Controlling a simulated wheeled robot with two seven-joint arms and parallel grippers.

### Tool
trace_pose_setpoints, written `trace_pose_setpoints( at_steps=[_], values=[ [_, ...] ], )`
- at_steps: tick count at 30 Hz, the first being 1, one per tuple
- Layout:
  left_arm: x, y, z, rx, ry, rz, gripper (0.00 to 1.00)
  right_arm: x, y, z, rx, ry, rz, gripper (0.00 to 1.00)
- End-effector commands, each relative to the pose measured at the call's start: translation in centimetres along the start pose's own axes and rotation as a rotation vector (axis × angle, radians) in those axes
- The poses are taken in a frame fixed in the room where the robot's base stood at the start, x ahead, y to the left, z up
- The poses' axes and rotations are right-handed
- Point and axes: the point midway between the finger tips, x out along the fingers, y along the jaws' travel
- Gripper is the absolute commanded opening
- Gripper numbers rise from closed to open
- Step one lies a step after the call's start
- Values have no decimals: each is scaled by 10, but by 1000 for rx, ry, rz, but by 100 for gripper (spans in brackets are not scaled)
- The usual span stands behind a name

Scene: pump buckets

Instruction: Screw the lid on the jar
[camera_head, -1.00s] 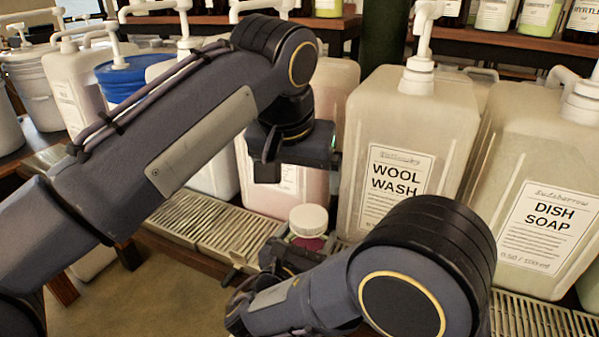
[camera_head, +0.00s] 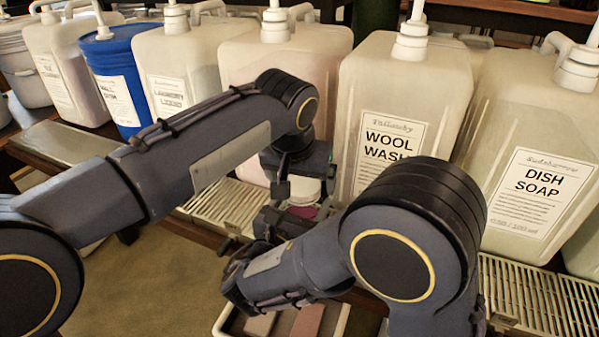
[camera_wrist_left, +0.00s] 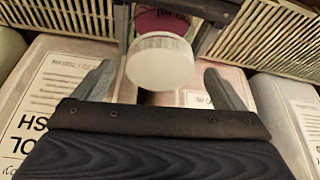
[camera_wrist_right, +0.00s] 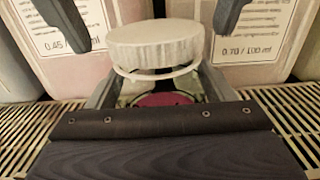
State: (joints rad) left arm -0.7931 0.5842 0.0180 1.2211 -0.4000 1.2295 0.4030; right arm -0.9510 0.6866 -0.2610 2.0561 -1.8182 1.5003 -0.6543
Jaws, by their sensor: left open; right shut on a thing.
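The jar is clear with dark pink contents. It shows in the head view (camera_head: 302,211), the left wrist view (camera_wrist_left: 160,22) and the right wrist view (camera_wrist_right: 160,99). My right gripper (camera_wrist_right: 158,88) is shut around the jar and holds it upright. The round white lid (camera_wrist_right: 155,42) is on top of the jar, above a pale ring at the neck; it also shows in the head view (camera_head: 304,189) and the left wrist view (camera_wrist_left: 160,58). My left gripper (camera_wrist_left: 158,90) is open above the lid, one finger to each side, apart from it. Whether the thread is engaged cannot be told.
Large pump containers stand behind, among them wool wash (camera_head: 385,105) and dish soap (camera_head: 530,150). A slatted drip rack (camera_head: 225,205) runs in front of them. A white tray (camera_head: 345,322) lies below my right arm. A blue bucket (camera_head: 128,75) stands at back left.

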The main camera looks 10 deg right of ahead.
Motion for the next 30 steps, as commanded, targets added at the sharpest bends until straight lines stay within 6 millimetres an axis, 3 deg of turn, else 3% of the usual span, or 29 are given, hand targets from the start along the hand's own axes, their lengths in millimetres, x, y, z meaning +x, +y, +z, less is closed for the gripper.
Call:
trace_pose_setpoints(
  at_steps=[6,16,22,30],
  values=[
    [0,0,0,0,0,0,89,0,0,-1,-1,1,-1,39],
    [0,0,0,0,0,0,46,0,0,-1,-2,2,-1,39],
    [0,-2,0,76,-2,35,44,0,0,-1,-2,2,-1,39],
    [1,-1,0,466,-1,201,44,0,0,-1,-2,2,1,39]
  ],
)
